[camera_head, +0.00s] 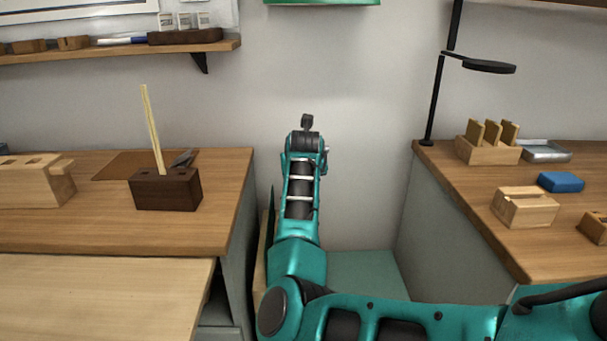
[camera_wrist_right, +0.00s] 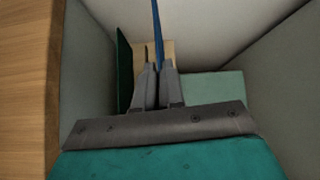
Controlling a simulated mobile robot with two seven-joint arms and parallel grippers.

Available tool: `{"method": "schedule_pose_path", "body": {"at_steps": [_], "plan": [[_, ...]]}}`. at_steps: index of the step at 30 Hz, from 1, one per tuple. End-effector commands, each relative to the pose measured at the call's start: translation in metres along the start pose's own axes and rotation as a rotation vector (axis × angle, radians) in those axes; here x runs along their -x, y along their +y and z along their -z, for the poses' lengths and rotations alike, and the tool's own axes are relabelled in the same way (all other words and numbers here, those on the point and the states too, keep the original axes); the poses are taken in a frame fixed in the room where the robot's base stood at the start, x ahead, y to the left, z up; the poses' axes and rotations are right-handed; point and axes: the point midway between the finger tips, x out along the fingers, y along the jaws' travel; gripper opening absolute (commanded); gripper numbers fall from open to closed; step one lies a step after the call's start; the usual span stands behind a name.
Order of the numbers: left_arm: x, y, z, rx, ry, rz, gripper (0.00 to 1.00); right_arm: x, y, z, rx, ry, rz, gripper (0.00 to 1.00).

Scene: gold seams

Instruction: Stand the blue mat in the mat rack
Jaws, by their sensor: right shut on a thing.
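In the right wrist view my right gripper (camera_wrist_right: 157,72) is shut on the blue mat (camera_wrist_right: 156,22), which shows as a thin blue strip seen edge-on between the fingertips. Below and beyond the fingers is a pale wooden piece, likely the mat rack (camera_wrist_right: 169,48), with a dark green mat (camera_wrist_right: 124,60) standing at its left. I cannot tell whether the blue mat touches the rack. In the head view my right arm reaches into the gap between the counters and hides its gripper and the blue mat. The dark green mat (camera_head: 271,215) shows edge-on left of the arm. My left gripper is not in view.
The right counter (camera_head: 440,165) carries wooden holders (camera_head: 525,207), a blue block (camera_head: 560,182) and a black lamp (camera_head: 488,66). Counter sides bound the gap; a pale green surface (camera_head: 365,275) lies low in it.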

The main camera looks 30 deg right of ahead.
Motion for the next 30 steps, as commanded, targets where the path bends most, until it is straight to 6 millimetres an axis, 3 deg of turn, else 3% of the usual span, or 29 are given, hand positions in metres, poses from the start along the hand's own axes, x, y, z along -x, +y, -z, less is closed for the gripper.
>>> {"method": "schedule_pose_path", "body": {"at_steps": [15, 30], "plan": [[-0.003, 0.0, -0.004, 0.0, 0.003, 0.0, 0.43, -0.009, 0.002, 0.009, -0.003, -0.001, -0.002, 0.0], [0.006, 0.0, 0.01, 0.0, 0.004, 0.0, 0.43, 0.001, 0.001, -0.002, -0.003, -0.002, -0.002, 0.0]]}}
